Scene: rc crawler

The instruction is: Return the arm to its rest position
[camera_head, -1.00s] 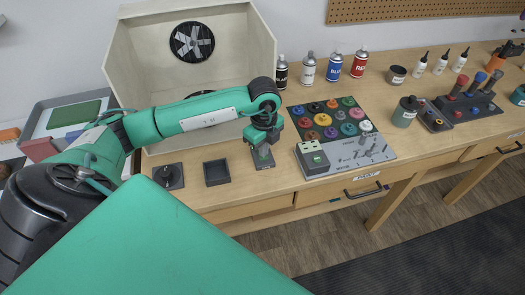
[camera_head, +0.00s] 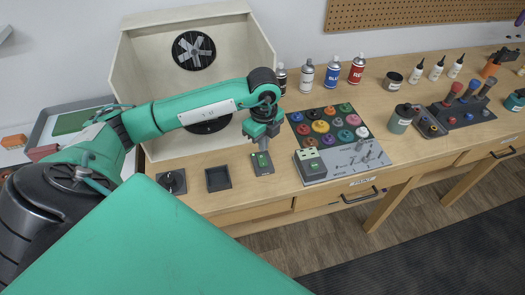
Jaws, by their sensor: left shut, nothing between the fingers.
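My left arm (camera_head: 200,112) is green and reaches in from the left, across the front of the open booth. Its left gripper (camera_head: 261,145) points down over the wooden table, just above a small dark device with a green face (camera_head: 262,163). The gripper is shut and I see nothing held in it. I cannot tell whether its tips touch the device. My right gripper is not in view.
The pale booth (camera_head: 140,75) with a fan (camera_head: 194,50) stands behind the arm. A dark round turntable (camera_head: 208,125) is partly hidden by the arm.

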